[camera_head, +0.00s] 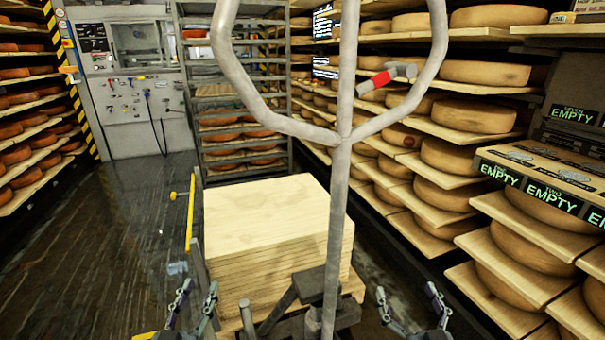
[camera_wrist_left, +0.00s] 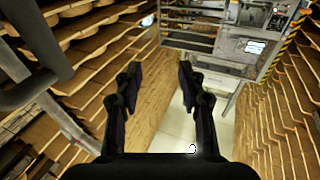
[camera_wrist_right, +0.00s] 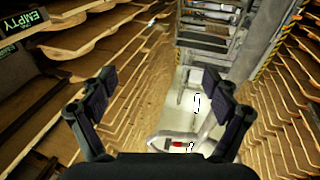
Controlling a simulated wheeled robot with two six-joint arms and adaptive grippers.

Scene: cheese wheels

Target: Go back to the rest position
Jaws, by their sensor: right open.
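My left gripper (camera_head: 193,303) is low in the head view, left of the stack of boards, with its fingers apart. In the left wrist view its two fingers (camera_wrist_left: 158,85) stand apart with nothing between them. My right gripper (camera_head: 413,308) is low in the head view, right of the stack, with its fingers apart. In the right wrist view its fingers (camera_wrist_right: 160,90) are spread wide and empty. Neither gripper touches a cheese or a shelf.
A stack of pale wooden boards (camera_head: 262,220) stands in front, behind a grey metal tube frame (camera_head: 340,180). Shelves with cheese wheels (camera_head: 475,115) line the right, and more shelves (camera_head: 25,130) the left. A wheeled rack (camera_head: 240,140) stands behind. The dark floor (camera_head: 115,230) at left is clear.

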